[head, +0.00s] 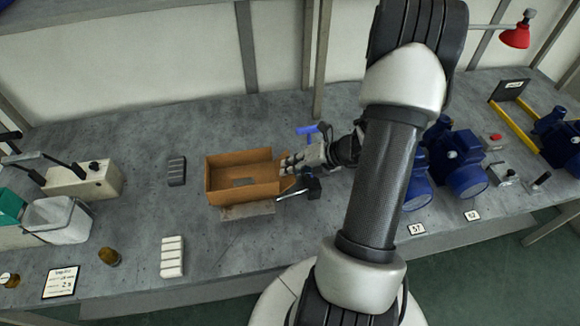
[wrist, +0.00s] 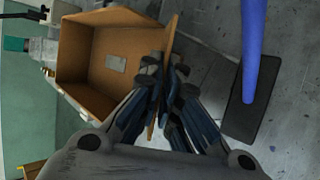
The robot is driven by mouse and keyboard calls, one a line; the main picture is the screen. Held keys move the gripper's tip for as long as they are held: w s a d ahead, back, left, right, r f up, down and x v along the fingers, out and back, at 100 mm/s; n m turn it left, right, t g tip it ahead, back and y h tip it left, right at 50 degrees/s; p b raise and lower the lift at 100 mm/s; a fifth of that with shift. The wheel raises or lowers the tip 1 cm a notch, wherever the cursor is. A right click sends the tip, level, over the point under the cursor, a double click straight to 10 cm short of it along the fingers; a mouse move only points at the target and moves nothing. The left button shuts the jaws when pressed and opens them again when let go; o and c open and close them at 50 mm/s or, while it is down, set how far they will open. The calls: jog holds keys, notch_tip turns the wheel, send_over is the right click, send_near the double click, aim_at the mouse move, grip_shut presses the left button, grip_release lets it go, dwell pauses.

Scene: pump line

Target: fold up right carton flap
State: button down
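The open brown carton (head: 228,197) sits on the grey bench left of my arm. It also shows from above in the wrist view (wrist: 85,75), with a small light piece on its floor. Its right flap (wrist: 170,42) stands steeply raised along the right wall, seen nearly edge-on. My gripper (wrist: 166,72) reaches in from the right, with one finger on each side of the flap and almost no gap between them. In the head view my gripper (head: 288,164) is at the carton's right edge and hides part of the flap.
Blue pumps (head: 465,165) stand to the right. A dark block (head: 177,171) and a white block (head: 172,256) lie left of the carton.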

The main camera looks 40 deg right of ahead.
aim_at(276, 171)
dwell(0.4)
jog(key=shift+w+a+r+n+g+h+p, duration=0.2)
jog(key=shift+a+r+g+h+p, duration=0.15)
jog(key=shift+h, duration=0.2)
jog(key=shift+w+a+r+n+g+h+p, duration=0.2)
jog(key=shift+g+h+p, duration=0.1)
jog(key=shift+g+h, duration=0.2)
jog(key=g+h, duration=0.1)
jog(key=a+h+b, duration=0.1)
jog(key=shift+w+a+r+n+g+h, duration=0.2)
jog(key=shift+w+n+g+h, duration=0.1)
jog(key=shift+w+g+h, duration=0.1)
jog(key=shift+w+a+r+g+h+b, duration=0.15)
jog(key=shift+a+g+h+b, duration=0.25)
jog(key=shift+g+h, duration=0.4)
jog(key=shift+w+a+n+h, duration=0.1)
jog(key=shift+n+h, duration=0.15)
jog(key=shift+n, duration=0.05)
jog(key=c, duration=1.8)
grip_release()
jog(key=shift+c, duration=0.2)
